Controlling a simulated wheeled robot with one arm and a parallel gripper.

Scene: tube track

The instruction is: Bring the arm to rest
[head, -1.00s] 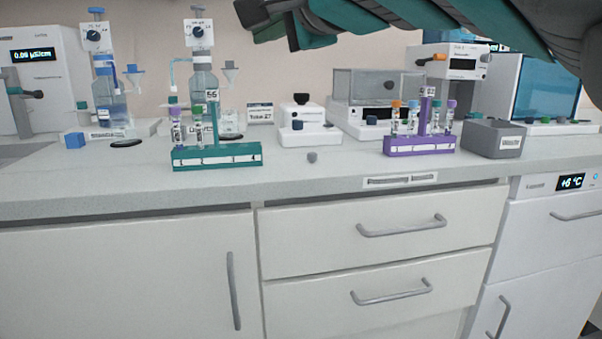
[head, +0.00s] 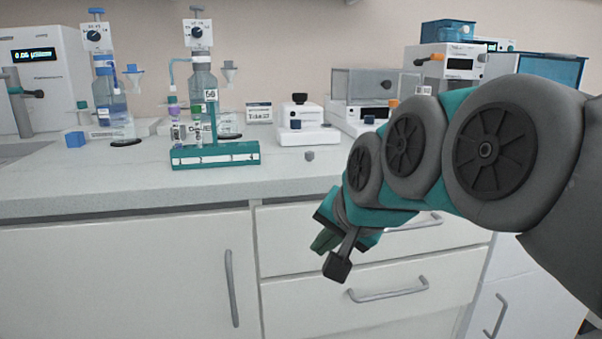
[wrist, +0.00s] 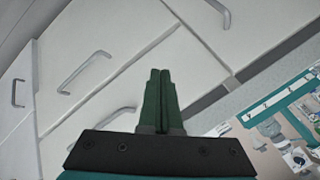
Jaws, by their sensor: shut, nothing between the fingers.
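My gripper (head: 324,242) hangs in front of the drawers, below the level of the bench top, at the right of centre in the head view. In the wrist view its two green fingers (wrist: 159,85) lie together with nothing between them. No object is in contact with the fingers.
A teal rack (head: 232,158) with a few capped tubes stands near the bench's front edge. A small grey piece (head: 309,156) lies on the bench (head: 90,182). Drawers (head: 290,283) with bar handles are behind my gripper.

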